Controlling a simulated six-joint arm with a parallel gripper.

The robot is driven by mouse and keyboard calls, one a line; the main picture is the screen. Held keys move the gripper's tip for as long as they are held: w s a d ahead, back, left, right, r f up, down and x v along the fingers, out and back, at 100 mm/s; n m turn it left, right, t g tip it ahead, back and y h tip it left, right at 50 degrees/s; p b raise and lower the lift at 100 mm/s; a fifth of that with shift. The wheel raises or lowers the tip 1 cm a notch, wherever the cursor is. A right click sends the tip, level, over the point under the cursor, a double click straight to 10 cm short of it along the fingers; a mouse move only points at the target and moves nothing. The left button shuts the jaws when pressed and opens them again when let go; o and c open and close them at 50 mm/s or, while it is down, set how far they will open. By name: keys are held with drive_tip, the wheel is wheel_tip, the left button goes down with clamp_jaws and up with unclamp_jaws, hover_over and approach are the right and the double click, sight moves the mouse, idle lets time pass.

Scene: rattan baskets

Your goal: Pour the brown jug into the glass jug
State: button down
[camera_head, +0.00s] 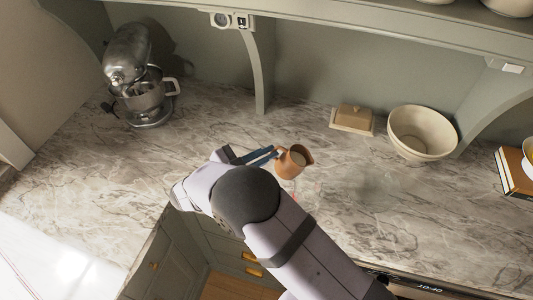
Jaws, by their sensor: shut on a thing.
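My arm covers the counter below and in front.
The marble counter (215,120) is mostly clear around the jug. A stand mixer (150,110) stands at the left. A lidded butter dish (352,119) and a cream bowl (421,133) stand at the back right. Books (512,172) lie at the far right. A shelf bracket (262,70) comes down behind.

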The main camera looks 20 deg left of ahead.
sight(288, 154)
drive_tip(key=shift+d+r+m+g+y+b, duration=0.25)
drive_tip(key=shift+d+m+y, duration=0.15)
drive_tip(key=shift+m+y, duration=0.25)
drive_tip(key=shift+d+r+m+g+y+b, duration=0.1)
drive_tip(key=shift+d+m+g+y+b, duration=0.25)
drive_tip(key=shift+m+y, duration=0.3)
idle(0.4)
drive_tip(key=shift+d+r+m+y+b, duration=0.2)
drive_tip(key=shift+d+m+y+b, duration=0.5)
drive_tip(key=shift+b, duration=0.4)
idle(1.3)
drive_tip(key=shift+d+r+m+y+b, duration=0.15)
drive_tip(key=shift+d+m+y+b, duration=0.25)
drive_tip(key=shift+d+b, duration=0.45)
drive_tip(key=shift+d+r+m+y+b, duration=0.15)
drive_tip(key=shift+d+m+y+b, duration=0.25)
drive_tip(key=shift+b, duration=0.8)
idle(1.8)
